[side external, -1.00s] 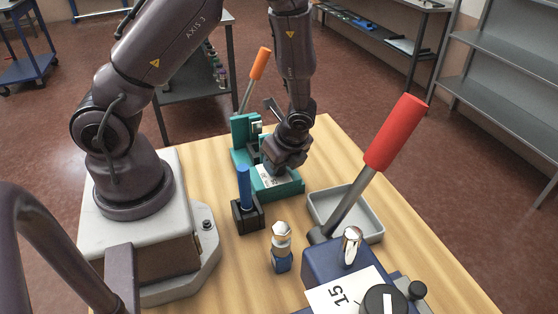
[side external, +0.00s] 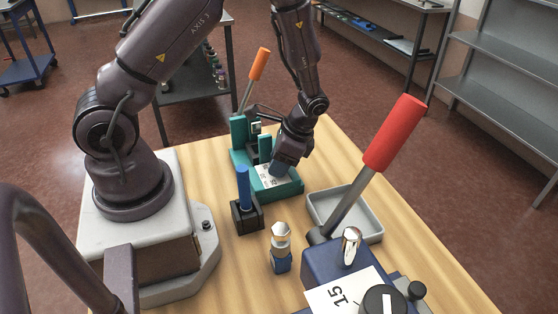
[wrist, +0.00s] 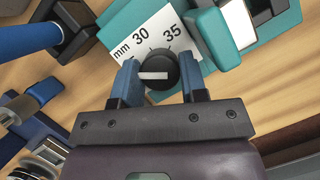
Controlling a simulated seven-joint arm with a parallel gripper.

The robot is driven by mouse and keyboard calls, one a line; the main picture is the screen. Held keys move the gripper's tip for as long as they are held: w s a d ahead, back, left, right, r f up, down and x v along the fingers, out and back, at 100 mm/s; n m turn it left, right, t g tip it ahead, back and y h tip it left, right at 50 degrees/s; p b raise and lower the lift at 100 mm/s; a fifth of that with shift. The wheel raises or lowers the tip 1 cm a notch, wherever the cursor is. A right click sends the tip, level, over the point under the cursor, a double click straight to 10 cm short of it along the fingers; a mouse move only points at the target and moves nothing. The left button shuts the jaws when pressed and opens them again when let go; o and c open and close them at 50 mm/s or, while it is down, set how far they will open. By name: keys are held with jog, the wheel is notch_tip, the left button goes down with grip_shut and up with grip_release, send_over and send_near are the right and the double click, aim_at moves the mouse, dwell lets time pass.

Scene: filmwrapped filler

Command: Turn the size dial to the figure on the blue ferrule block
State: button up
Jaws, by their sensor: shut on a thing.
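A teal tool (side external: 285,192) stands at the table's back, with a white scale plate (wrist: 130,42) reading "mm", 30 and 35 in the wrist view. Its black size dial (wrist: 158,72) bears a white pointer bar lying roughly level in that view; the figure it marks is unclear. My gripper (wrist: 160,84) is shut on this dial, one blue fingertip at each side. It also shows over the teal tool in the side view (side external: 277,168). A small blue block (side external: 281,262) with a silver ferrule (side external: 281,238) stands upright at the front; I can read no figure on it.
A dark blue tool with a red lever (side external: 395,132), a card reading 15 (side external: 345,294) and a black dial (side external: 384,300) stands at the front right. A grey tray (side external: 370,226) lies behind it. A blue-handled piece (side external: 243,187) stands in a black holder (side external: 247,214).

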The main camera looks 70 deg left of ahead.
jog(key=shift+n, duration=0.4)
jog(key=o, duration=0.9)
